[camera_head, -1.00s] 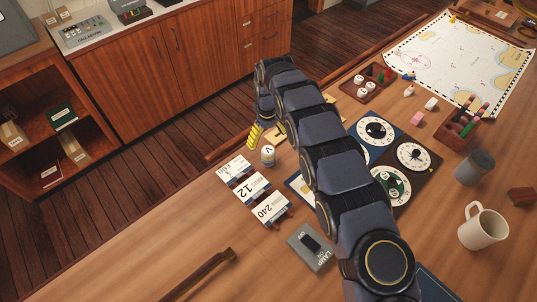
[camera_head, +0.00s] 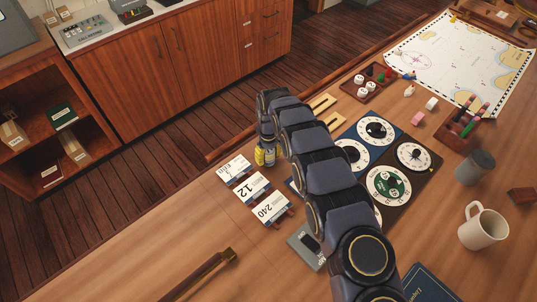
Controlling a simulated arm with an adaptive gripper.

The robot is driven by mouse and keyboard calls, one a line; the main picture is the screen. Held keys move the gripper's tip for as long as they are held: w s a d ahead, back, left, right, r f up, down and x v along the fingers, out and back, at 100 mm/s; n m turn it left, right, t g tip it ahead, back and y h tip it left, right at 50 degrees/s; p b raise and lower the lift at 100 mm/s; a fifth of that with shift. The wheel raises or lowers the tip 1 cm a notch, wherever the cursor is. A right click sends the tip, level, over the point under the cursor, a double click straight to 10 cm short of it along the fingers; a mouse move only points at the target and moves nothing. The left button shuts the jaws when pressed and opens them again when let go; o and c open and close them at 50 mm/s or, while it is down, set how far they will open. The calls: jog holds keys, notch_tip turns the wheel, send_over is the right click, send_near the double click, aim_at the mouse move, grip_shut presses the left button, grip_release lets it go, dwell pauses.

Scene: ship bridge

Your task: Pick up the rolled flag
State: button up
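My gripper (camera_head: 265,156) points down at the desk, left of the dial panel and just behind the number cards. Its yellow fingertips are close together at the spot where a small pale roll marked "V" stood upright in the earlier frame. That roll looks like the rolled flag. It is now mostly or wholly hidden by the fingers. I cannot tell whether they are closed on it or only around it.
Number cards (camera_head: 253,190) stand just in front of my gripper. The dial panel (camera_head: 421,181) and a grey lamp switch (camera_head: 304,246) lie beside my arm. A mug (camera_head: 482,228) and a pen holder (camera_head: 458,137) are at right. The front left desk is mostly clear, except for a brass-ended rod (camera_head: 203,274).

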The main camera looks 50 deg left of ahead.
jog(key=shift+c, duration=0.8)
jog(key=shift+r, duration=0.1)
jog(key=shift+r, duration=0.65)
jog(key=s+d+r, duration=0.7)
jog(key=d+r, duration=0.4)
jog(key=d, duration=0.1)
jog(key=shift+s+r, duration=0.25)
